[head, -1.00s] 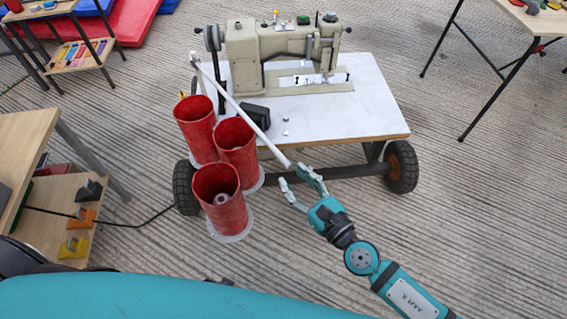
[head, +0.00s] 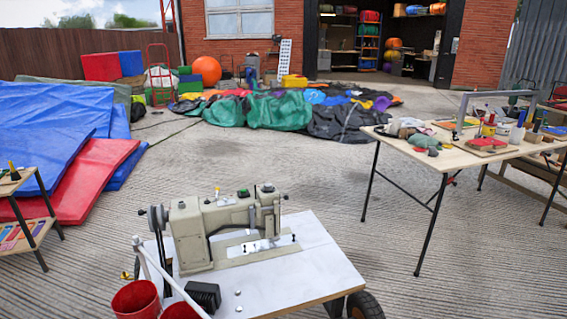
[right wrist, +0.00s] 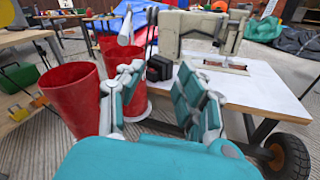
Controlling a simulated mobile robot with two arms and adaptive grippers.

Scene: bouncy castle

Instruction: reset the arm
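My right gripper (right wrist: 160,78) shows in the right wrist view with its two teal-and-grey fingers spread apart and nothing between them. Beyond it are red cylinders (right wrist: 70,97) and a white rod (right wrist: 126,28), whose near end appears just above the left finger's tip. I cannot tell if they touch. The sewing machine's white-topped cart (right wrist: 262,88) stands ahead and to the right. My right arm is out of the head view, and my left gripper shows in neither current view.
The beige sewing machine (head: 222,230) stands on the wheeled cart, with a black box (head: 203,296) beside it. A wooden work table (head: 460,150) stands to the right. Blue mats (head: 50,110) and red mats (head: 85,180) lie left. Open paved ground lies behind the cart.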

